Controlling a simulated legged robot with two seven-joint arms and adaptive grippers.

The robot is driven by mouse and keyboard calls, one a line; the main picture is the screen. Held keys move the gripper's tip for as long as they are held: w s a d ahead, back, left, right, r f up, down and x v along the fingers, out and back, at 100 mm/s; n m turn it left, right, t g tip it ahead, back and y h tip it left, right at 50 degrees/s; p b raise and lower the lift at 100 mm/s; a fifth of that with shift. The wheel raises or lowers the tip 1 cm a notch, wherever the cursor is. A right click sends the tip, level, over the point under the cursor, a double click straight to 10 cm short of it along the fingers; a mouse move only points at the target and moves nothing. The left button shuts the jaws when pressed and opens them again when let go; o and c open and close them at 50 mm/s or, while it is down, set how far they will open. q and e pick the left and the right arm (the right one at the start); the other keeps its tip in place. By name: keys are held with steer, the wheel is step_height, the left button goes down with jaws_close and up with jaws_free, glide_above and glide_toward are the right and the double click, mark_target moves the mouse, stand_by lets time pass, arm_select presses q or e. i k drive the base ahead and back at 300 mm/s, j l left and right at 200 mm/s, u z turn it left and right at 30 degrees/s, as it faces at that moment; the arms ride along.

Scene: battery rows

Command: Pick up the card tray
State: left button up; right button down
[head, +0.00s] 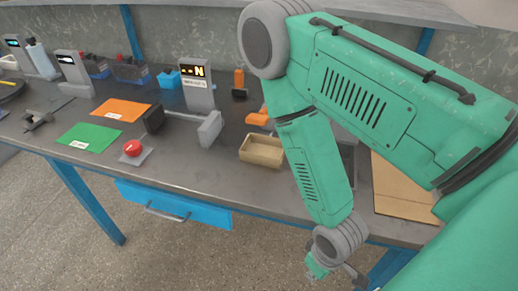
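A small tan open tray (262,151), which looks like the card tray, sits on the grey workbench near its front edge, left of my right arm. It looks empty. My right arm comes in from the right and reaches down past the bench's front edge. My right gripper (335,274) is at the bottom of the view, below and to the right of the tray and apart from it. It is partly hidden by the wrist, and its fingers are unclear. My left gripper is not in view.
The workbench (215,185) also holds a green card (89,137), an orange card (120,110), a red ball-shaped button (133,148), a grey display device (197,92) and a tan board (402,190). A blue drawer (172,204) hangs under the front edge.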

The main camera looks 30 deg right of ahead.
mark_target(267, 151)
steer(key=i+j, duration=0.3)
steer(key=i+j+z, duration=0.2)
steer(key=z, duration=1.1)
